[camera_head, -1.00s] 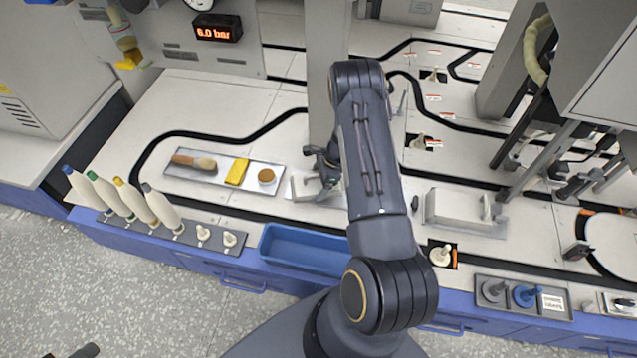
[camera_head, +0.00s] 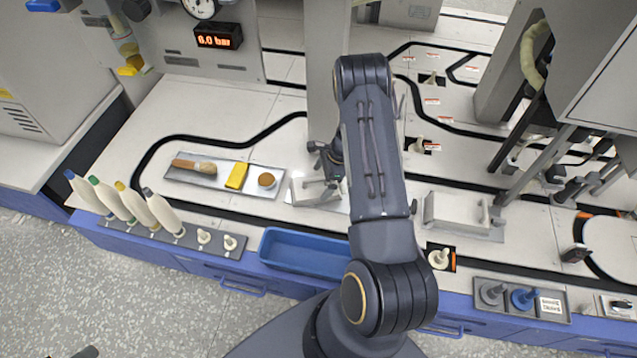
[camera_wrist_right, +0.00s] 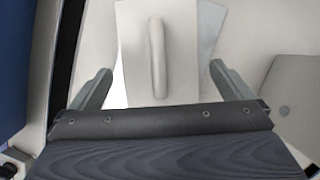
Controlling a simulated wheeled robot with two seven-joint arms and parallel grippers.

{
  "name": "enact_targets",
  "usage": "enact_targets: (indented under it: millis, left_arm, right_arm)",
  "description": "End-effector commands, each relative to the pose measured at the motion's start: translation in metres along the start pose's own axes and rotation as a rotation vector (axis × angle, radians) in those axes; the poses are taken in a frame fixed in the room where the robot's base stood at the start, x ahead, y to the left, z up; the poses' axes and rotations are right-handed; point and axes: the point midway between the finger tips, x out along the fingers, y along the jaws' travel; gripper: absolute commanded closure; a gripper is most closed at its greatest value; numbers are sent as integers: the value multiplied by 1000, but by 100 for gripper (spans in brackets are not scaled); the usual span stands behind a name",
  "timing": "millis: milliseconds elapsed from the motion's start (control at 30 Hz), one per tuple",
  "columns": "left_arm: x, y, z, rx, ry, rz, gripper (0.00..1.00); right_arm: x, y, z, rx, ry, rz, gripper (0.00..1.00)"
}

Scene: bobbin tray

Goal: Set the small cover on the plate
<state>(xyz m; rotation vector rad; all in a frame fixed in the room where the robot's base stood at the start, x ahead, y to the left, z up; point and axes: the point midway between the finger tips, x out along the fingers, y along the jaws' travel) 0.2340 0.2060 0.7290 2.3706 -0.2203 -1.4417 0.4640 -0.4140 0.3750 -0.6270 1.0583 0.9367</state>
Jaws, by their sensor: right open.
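The small cover (camera_head: 304,189) is a pale grey block with a bar handle, on the bench left of my right forearm. In the right wrist view the cover (camera_wrist_right: 134,50) lies between my open fingers, its handle upright in the picture. A lighter, shiny sheet, which looks like the plate (camera_wrist_right: 208,38), shows past the cover's edges. The cover appears to lie over it. My right gripper (camera_wrist_right: 160,72) is open, with clear gaps between each finger and the handle. In the head view this gripper (camera_head: 329,183) is at the cover, partly hidden by my arm. My left gripper cannot be made out.
A silver tray (camera_head: 211,183) with a brush, a yellow block and a round brown-topped item lies left of the cover. A blue bin (camera_head: 305,250) is in front. A larger grey cover-like block (camera_head: 463,213) stands right of my arm. Bottles (camera_head: 160,211) line the front left.

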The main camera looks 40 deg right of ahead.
Motion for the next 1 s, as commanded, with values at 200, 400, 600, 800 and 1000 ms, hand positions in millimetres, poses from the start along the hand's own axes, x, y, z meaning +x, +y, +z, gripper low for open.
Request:
enact_targets:
  millis: [200,400,600,800,1000]
  left_arm:
    - [-13,6,-7,0,0,0,64]
    - [-18,8,-9,0,0,0,64]
    - [-19,9,-9,0,0,0,64]
    - [-18,8,-9,0,0,0,64]
    - [-18,8,-9,0,0,0,64]
  right_arm:
    - [-53,-1,1,1,0,-4,0]
    - [-78,0,0,1,0,-1,0]
    - [-107,0,19,-63,-20,-16,0]
    - [-191,27,100,-392,-90,-81,0]
    - [-270,99,176,-851,-123,-160,0]
